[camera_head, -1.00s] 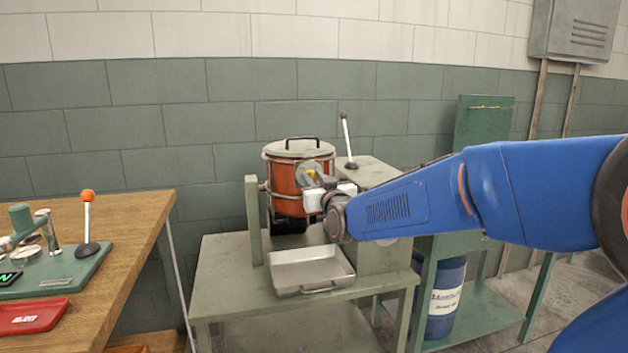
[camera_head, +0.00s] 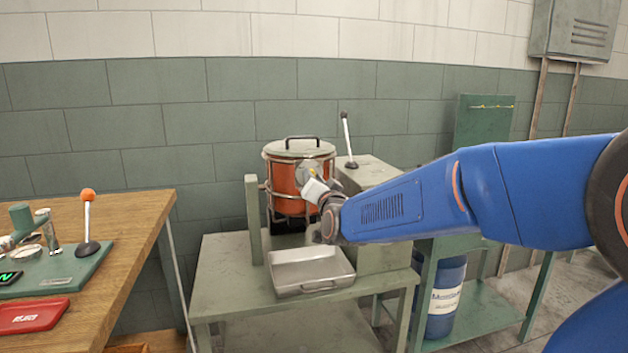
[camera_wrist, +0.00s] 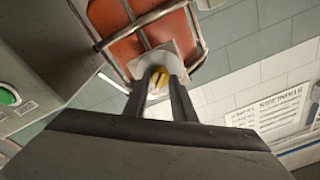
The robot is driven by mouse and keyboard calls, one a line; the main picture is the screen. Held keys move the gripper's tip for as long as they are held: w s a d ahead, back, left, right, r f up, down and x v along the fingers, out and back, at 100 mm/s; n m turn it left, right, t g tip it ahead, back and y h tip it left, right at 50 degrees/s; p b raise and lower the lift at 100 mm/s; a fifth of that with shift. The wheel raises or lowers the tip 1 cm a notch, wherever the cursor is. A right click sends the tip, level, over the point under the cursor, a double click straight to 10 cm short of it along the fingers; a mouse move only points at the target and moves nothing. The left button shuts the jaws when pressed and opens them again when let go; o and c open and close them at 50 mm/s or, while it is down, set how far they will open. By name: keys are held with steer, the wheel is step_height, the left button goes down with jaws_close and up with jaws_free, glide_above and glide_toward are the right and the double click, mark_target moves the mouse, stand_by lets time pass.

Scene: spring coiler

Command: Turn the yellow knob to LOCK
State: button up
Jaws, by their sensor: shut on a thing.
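The yellow knob (camera_wrist: 157,84) shows in the wrist view between the two fingertips of my gripper (camera_wrist: 160,82). The fingers are shut on it. A pale round dial plate (camera_wrist: 181,65) sits behind the knob, on the side of the orange pot (camera_wrist: 150,36). In the head view the pot (camera_head: 286,178) stands in a wire frame on the grey-green stand, and my gripper (camera_head: 310,178) reaches its right side. There the knob is hidden by my gripper. I cannot read a LOCK mark or tell the knob's angle.
A metal tray (camera_head: 311,287) lies in front of the pot on the stand (camera_head: 215,275). A lever (camera_head: 347,138) stands behind my arm. A wooden table (camera_head: 130,225) at left holds a green panel with another lever. A green button (camera_wrist: 8,96) shows in the wrist view.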

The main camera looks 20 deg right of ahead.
stand_by(0.4)
steer(key=o, duration=1.1)
steer(key=shift+c, duration=0.2)
steer(key=shift+s, duration=0.1)
steer(key=s+f, duration=0.1)
steer(key=s, duration=1.6)
steer(key=shift+f, duration=0.3)
steer(key=shift+s+d, duration=0.1)
steer(key=s+f+n+g+y, duration=0.2)
steer(key=s+f+n+g, duration=0.3)
steer(key=s+f+g, duration=0.6)
steer(key=s+d+f+g+h, duration=0.1)
steer(key=s+d+f, duration=0.2)
steer(key=s, duration=0.4)
steer(key=s+d+f+n+g+h, duration=0.1)
steer(key=s+d+f+g, duration=0.1)
steer(key=s+f, duration=0.4)
steer(key=shift+s+d+n, duration=0.3)
steer(key=shift+s+d, duration=0.3)
steer(key=shift+d, duration=0.3)
